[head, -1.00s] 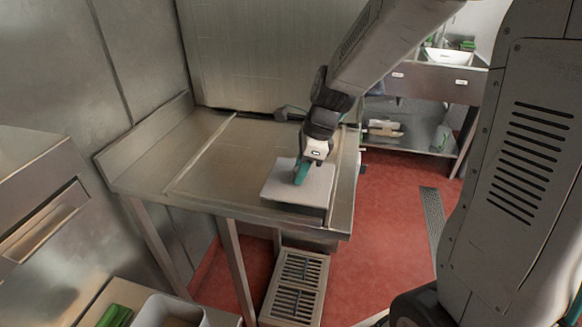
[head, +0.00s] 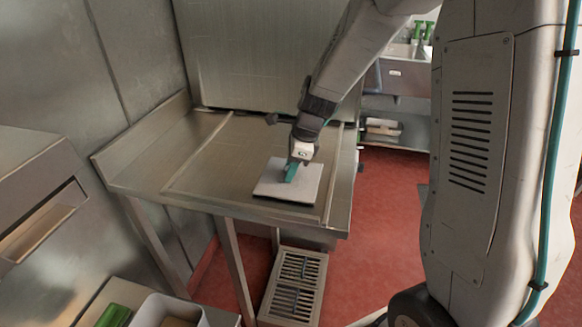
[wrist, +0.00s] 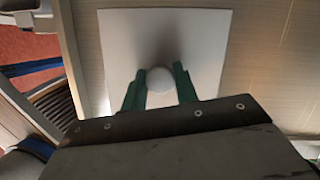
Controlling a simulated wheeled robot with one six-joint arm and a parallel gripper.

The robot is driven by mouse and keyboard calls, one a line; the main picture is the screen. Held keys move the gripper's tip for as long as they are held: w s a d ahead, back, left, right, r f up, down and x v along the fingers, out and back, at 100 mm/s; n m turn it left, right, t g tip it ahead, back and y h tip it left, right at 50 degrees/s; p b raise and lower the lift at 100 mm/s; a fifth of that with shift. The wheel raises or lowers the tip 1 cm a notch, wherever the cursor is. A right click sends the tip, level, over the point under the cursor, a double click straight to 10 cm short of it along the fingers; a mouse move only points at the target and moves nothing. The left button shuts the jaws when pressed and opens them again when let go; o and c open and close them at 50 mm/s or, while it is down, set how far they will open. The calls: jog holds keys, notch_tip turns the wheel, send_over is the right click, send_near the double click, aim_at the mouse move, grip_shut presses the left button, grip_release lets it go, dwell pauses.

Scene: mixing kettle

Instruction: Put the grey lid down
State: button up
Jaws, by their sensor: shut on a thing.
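The grey lid (head: 305,188) is a flat square plate at the right front part of the steel table (head: 215,165). My gripper (head: 291,172) is over the lid with its green fingers pointing down at it. In the wrist view the lid (wrist: 125,60) shows from above, and the gripper (wrist: 160,88) is shut on its round pale knob (wrist: 160,80). The lid looks level and low over the tabletop. I cannot tell whether its underside touches the surface.
The table's left part is bare, with a raised rim along the wall. A slatted metal floor box (head: 296,285) stands below the table's front edge. A grey bin (head: 170,310) is at the bottom left. A sink counter (head: 405,78) is at the back right.

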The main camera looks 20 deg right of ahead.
aim_at(304, 177)
jog(key=o, duration=1)
jog(key=shift+f, duration=0.1)
jog(key=shift+c, duration=0.2)
jog(key=v, duration=1.2)
jog(key=s+r+n+h, duration=0.1)
jog(key=s+r+n, duration=0.2)
jog(key=s+n, duration=0.8)
jog(key=s+r+n+h, duration=0.2)
jog(key=s+n, duration=0.9)
jog(key=s, duration=0.6)
jog(key=shift+a+r, duration=0.4)
